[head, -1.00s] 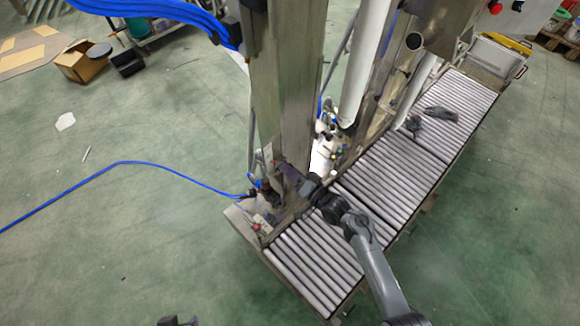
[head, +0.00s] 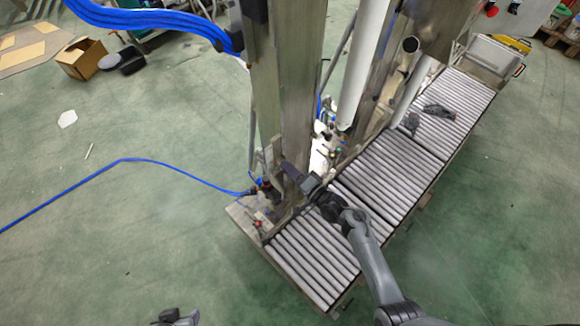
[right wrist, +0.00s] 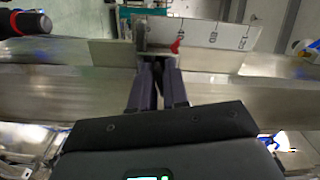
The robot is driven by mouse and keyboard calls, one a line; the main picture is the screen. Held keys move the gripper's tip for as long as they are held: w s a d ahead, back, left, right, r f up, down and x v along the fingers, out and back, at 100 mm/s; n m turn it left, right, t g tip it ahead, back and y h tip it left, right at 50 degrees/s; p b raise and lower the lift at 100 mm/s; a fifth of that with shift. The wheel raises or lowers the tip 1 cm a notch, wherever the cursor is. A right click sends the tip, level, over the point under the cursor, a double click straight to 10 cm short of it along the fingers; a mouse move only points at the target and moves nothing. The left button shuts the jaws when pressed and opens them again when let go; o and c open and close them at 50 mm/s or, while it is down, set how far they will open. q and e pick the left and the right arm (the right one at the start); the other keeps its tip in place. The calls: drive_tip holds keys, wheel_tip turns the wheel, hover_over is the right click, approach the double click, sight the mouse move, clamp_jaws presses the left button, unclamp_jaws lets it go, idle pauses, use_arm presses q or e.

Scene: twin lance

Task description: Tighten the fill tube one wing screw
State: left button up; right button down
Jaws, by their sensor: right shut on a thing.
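My right gripper (head: 300,184) reaches from the lower right to the steel column above the roller conveyor. In the right wrist view its two dark fingers (right wrist: 157,68) are close together against a metal block with a numbered scale (right wrist: 215,35). They are shut on a small part there, apparently the wing screw, which the fingers mostly hide. A small red pointer (right wrist: 175,46) shows just right of the fingertips. A dark grey part at the bottom edge of the head view, apparently my left gripper (head: 176,317), is mostly cut off.
The roller conveyor (head: 390,172) runs from lower middle to upper right, with a dark object (head: 440,111) on it. White tubes (head: 368,65) hang beside the steel column (head: 300,90). A blue hose (head: 120,162) lies on open green floor at left.

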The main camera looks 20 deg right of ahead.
drive_tip(key=shift+m, duration=0.3)
drive_tip(key=shift+r+m+p, duration=0.1)
drive_tip(key=shift+m+p, duration=0.4)
drive_tip(key=shift+m, duration=0.6)
drive_tip(key=c, duration=1.2)
unclamp_jaws()
drive_tip(key=shift+c, duration=0.2)
drive_tip(key=shift+p, duration=0.3)
